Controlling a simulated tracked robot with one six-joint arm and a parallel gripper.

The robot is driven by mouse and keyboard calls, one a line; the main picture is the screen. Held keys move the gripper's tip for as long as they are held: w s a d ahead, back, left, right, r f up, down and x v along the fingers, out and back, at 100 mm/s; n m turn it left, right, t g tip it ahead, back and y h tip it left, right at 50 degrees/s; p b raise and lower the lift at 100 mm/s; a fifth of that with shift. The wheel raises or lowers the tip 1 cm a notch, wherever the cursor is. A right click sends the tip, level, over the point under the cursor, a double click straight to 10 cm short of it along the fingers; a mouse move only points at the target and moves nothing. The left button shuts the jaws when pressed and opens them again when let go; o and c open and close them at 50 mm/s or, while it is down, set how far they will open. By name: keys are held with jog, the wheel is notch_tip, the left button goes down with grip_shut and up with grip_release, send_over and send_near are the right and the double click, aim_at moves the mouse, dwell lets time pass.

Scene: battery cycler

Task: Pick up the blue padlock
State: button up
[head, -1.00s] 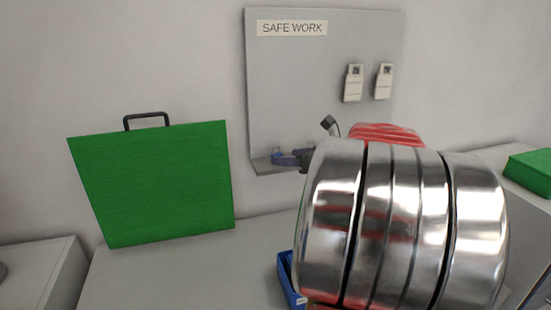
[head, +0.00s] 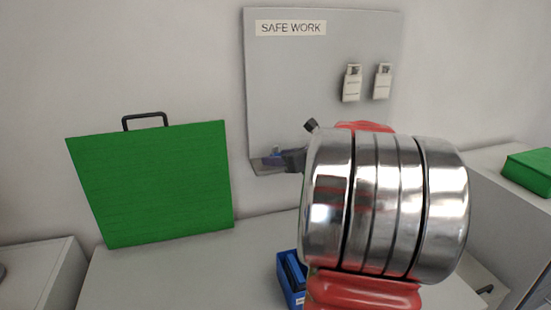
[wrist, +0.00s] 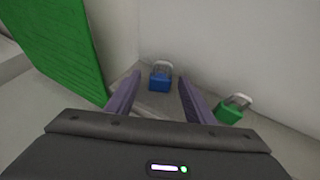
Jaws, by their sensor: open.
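The blue padlock (wrist: 160,79) with its pale shackle stands on a grey shelf in the wrist view, centred between the tips of my two purple fingers. My gripper (wrist: 159,88) is open, its fingers on either side of the padlock's line of sight. I cannot tell whether the tips reach around it. In the head view, the blue padlock (head: 274,158) shows small at the board's lower shelf. My gripper (head: 290,160) is close to it there, partly hidden behind my metal arm.
A green padlock (wrist: 230,110) stands to the right of the right finger. A green case (head: 150,185) with a black handle stands at left. A blue bin (head: 290,280) sits on the grey bench below.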

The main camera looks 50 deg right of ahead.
jog(key=shift+c, duration=0.5)
grip_shut()
notch_tip(320, 180, up, 10)
jog(key=shift+r, duration=0.1)
dwell(0.7)
dwell(0.6)
jog(key=shift+s, duration=0.2)
